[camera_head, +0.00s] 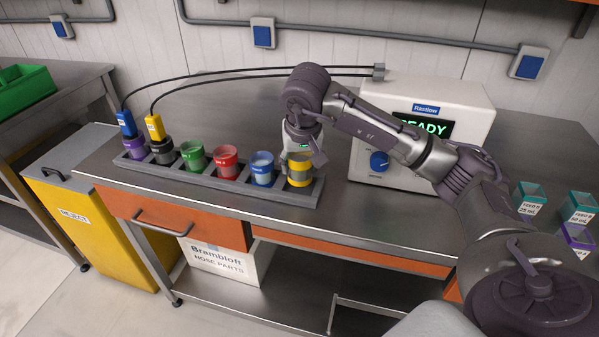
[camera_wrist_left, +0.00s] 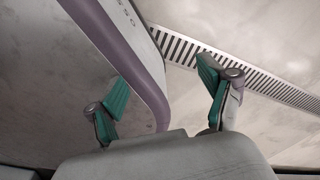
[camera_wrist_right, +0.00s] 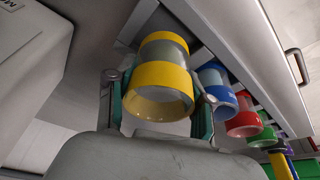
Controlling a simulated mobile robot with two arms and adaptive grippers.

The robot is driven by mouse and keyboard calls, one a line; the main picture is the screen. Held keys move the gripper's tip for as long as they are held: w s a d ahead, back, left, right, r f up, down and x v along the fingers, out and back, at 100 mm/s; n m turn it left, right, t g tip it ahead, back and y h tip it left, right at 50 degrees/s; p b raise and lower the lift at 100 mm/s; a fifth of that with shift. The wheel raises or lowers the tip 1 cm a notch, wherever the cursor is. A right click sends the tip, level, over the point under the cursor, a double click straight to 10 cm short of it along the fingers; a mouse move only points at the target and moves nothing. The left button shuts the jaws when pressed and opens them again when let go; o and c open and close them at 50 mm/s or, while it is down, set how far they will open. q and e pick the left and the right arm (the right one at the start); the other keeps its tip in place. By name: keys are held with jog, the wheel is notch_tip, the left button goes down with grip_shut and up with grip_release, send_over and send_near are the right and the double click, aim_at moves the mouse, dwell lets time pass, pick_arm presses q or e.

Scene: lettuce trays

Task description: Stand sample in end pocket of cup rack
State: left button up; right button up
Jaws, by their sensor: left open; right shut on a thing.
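A grey cup rack (camera_head: 220,186) lies along the bench, with cups in a row. A yellow-banded sample cup (camera_head: 299,171) stands upright at the rack's right end pocket; its base is hidden, so I cannot tell how deep it sits. My right gripper (camera_head: 302,150) comes down from above and is shut on this cup. In the right wrist view the yellow-banded cup (camera_wrist_right: 160,76) is between the two fingers, with the rack (camera_wrist_right: 188,22) beyond it. My left gripper (camera_wrist_left: 163,92) is open and empty in the left wrist view, over the floor, and outside the head view.
Blue (camera_head: 262,168), red (camera_head: 225,161) and green (camera_head: 193,156) cups fill neighbouring pockets. Cabled plugs top the cups at the left end. A white Rastlow device (camera_head: 375,165) stands right of the rack. Feed containers (camera_head: 530,195) are at far right. A yellow reject bin (camera_head: 95,235) stands left.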

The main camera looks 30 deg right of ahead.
aim_at(300, 174)
notch_tip(300, 174, down, 3)
jog(key=shift+r, duration=0.15)
jog(key=o, duration=0.9)
jog(key=shift+c, duration=0.2)
jog(key=o, duration=0.3)
pick_arm(q)
jog(key=shift+w, duration=1)
pick_arm(e)
jog(key=shift+o, duration=0.2)
jog(key=shift+r, duration=0.15)
pick_arm(q)
jog(key=shift+w+d+r+p, duration=0.1)
jog(key=shift+r+p, duration=0.25)
jog(key=shift+r, duration=0.05)
pick_arm(e)
jog(key=v, duration=1.1)
jog(key=shift+s+r, duration=0.3)
jog(key=shift+r, duration=0.05)
